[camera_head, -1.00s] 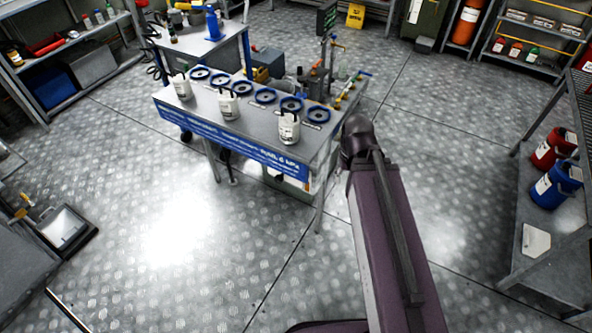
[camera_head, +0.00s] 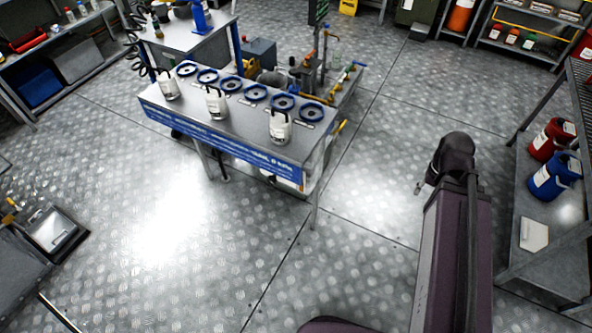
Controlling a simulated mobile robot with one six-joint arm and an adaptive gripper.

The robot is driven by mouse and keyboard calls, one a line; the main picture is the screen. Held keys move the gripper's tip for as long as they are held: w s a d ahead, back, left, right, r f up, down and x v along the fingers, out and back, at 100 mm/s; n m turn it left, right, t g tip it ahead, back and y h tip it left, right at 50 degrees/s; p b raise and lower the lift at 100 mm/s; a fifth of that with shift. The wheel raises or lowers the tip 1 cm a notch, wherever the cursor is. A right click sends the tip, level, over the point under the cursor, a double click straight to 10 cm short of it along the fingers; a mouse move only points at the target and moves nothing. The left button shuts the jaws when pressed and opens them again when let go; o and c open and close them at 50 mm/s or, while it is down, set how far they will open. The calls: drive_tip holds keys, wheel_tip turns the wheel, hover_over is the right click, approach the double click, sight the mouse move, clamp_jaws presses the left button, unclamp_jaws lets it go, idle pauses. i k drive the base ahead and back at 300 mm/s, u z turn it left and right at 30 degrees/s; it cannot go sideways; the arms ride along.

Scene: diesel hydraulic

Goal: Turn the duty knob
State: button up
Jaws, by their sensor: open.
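I cannot pick out a knob marked as duty in this view. A grey bench (camera_head: 235,128) with a blue lettered front stands left of my arm. Several blue ring-shaped wheels (camera_head: 256,93) lie in a row along its top. My arm reaches up the right side of the picture, over the floor and apart from the bench. Only a small light tip of my gripper (camera_head: 420,187) shows, left of the arm's dark upper joint; the arm hides the rest. My gripper is open, and nothing shows in it.
Three white jugs (camera_head: 280,127) stand along the bench's front edge. Behind it are pipes and a dark upright display (camera_head: 318,12). At right, a shelf rack holds red (camera_head: 552,140) and blue (camera_head: 556,177) containers. The floor between bench and rack is open.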

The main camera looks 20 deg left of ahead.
sight(272, 179)
drive_tip(key=z, duration=0.4)
drive_tip(key=k, duration=1.3)
drive_tip(key=u, duration=1.2)
drive_tip(key=i, duration=0.8)
drive_tip(key=z, duration=0.15)
